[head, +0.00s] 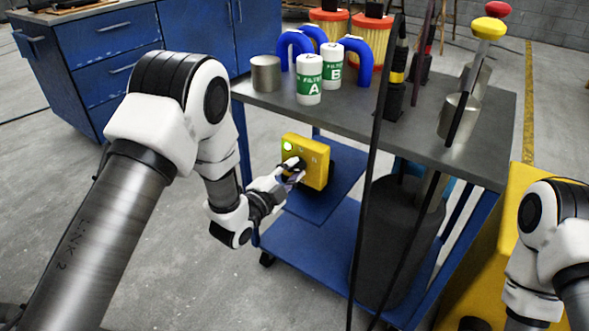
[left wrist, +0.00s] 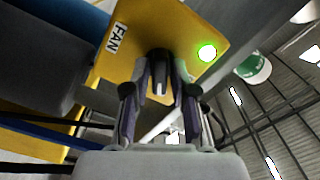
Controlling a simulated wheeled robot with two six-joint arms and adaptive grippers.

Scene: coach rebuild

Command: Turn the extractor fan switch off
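My left gripper (head: 297,172) is at the box's front. In the left wrist view its fingers (left wrist: 161,85) stand open on either side of the knob; whether they touch it is unclear. In the head view the gripper hides the knob. My right gripper is out of view.
The cart's top (head: 350,116) holds filters A (head: 309,80) and B (head: 332,67), blue hoses, a metal cup (head: 266,74) and upright tools. A dark cylinder (head: 396,240) stands on the lower shelf (head: 312,240), right of the box. Blue cabinets (head: 105,50) are behind left.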

